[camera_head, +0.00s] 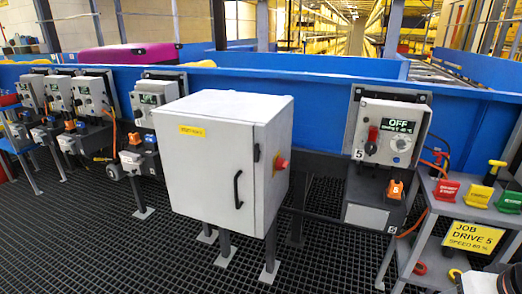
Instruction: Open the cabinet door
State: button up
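A white cabinet (272,108) stands on grey legs in the middle of the head view, in front of the blue conveyor side. Its front door (195,175) looks shut, flush with the box. A black vertical bar handle (238,188) is near the door's right edge. A yellow label (192,131) is at the top left of the door; its text is too small to read. A red knob (281,163) sticks out from the cabinet's right side. The cabinet's inside is hidden. My gripper is not in view; a white and dark part, perhaps of my arm, shows at the bottom right corner.
A grey stand (455,205) at right holds red, yellow and green blocks and a yellow "JOB DRIVE 5" sign (473,238). Dark grated floor (110,265) lies open in front.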

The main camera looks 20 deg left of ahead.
aim_at(208, 163)
jog(key=u, duration=1.3)
